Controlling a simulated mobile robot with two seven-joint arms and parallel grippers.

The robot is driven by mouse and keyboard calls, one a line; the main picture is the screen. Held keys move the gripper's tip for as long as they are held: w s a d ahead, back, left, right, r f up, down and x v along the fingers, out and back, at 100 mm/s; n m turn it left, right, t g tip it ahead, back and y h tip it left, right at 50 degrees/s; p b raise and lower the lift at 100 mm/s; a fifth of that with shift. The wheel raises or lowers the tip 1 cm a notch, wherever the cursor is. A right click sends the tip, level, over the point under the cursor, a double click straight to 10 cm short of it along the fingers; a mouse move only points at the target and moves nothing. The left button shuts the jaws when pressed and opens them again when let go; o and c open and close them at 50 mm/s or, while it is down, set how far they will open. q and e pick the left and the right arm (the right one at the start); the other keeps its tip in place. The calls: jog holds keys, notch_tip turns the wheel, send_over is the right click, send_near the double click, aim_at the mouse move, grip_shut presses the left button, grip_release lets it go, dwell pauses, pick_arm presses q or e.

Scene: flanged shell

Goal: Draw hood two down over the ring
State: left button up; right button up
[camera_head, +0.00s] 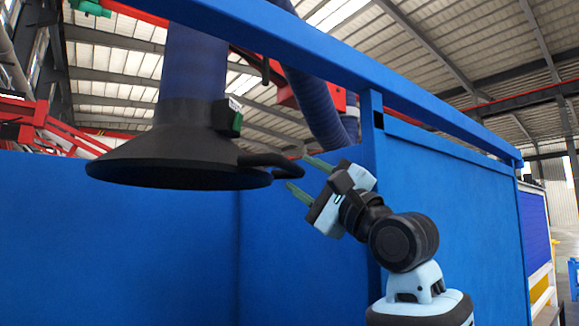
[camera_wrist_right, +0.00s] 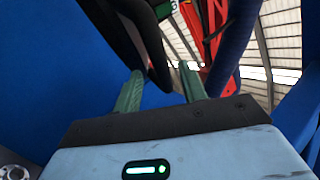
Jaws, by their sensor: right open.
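A black conical hood (camera_head: 180,150) hangs from a thick blue hose (camera_head: 193,65) at left of centre in the head view, its wide rim downward. Whether it is hood two I cannot tell. A dark loop handle (camera_head: 275,160) sticks out from its right side. My right gripper (camera_head: 298,171) is open, with its green fingertips around or just beside the handle's outer end. In the right wrist view the gripper (camera_wrist_right: 160,69) is open, and a dark bar (camera_wrist_right: 152,45), seemingly the handle, shows between the fingertips. No ring is visible. My left gripper is not in view.
A blue rail (camera_head: 290,42) crosses above, joining a blue post (camera_head: 371,130). Blue panels (camera_head: 300,260) stand behind and below the hood. A second blue hose (camera_head: 315,105) hangs behind. Open space lies under the hood's rim.

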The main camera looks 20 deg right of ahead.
aim_at(293, 169)
jog(key=shift+x, duration=2.5)
jog(key=shift+c, duration=0.3)
grip_shut()
